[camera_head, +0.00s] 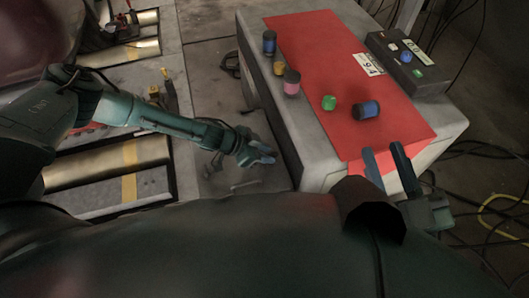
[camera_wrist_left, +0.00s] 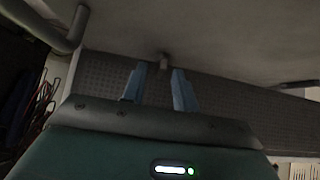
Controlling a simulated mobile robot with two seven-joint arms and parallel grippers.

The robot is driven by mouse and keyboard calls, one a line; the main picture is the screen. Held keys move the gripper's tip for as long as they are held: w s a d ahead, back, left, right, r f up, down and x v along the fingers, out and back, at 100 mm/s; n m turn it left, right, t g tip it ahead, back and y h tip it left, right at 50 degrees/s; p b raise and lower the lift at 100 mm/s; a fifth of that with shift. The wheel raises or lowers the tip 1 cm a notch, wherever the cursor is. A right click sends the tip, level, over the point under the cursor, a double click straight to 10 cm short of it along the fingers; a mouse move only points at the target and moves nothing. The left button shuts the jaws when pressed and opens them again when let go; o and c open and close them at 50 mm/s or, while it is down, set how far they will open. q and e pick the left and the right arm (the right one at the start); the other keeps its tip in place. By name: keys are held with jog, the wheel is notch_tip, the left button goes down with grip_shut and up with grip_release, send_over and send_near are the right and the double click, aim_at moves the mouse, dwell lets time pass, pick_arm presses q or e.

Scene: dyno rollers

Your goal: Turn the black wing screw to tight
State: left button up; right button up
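My left gripper (camera_head: 266,154) is low beside the left side of the light grey cabinet in the head view. In the left wrist view its two blue fingers (camera_wrist_left: 160,78) are apart with nothing between them. A small dull knob (camera_wrist_left: 163,61) stands at the edge of a grey surface, just beyond and between the fingertips. I cannot tell whether it is the black wing screw, and I make out no wing screw in the head view. My right gripper (camera_head: 387,158) is open and empty at the cabinet's near edge.
A black box (camera_head: 408,62) with buttons stands at the right. Metal rollers (camera_head: 110,163) lie at the left. Cables cover the floor at right.

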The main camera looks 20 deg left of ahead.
pick_arm(q)
jog(key=shift+c, duration=0.3)
grip_shut()
